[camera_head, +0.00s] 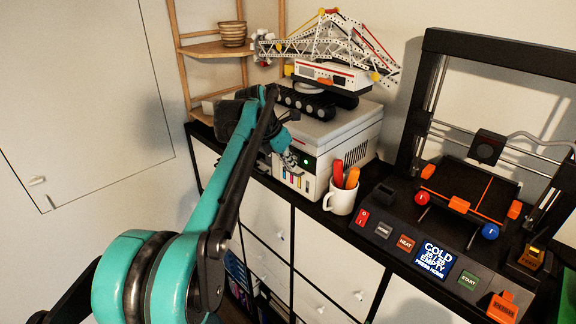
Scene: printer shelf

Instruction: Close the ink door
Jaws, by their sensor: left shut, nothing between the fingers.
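My left gripper (287,142) is shut and empty, at the printer's front left upper edge. I cannot tell whether it touches the printer. My right gripper is not in view.
A white mug (341,198) with red and orange pens stands right of the printer's front. A 3D printer (463,190) with a button panel fills the right side. A toy crane model (325,48) sits on top of the printer. A wooden rack (212,50) with a bowl stands behind left.

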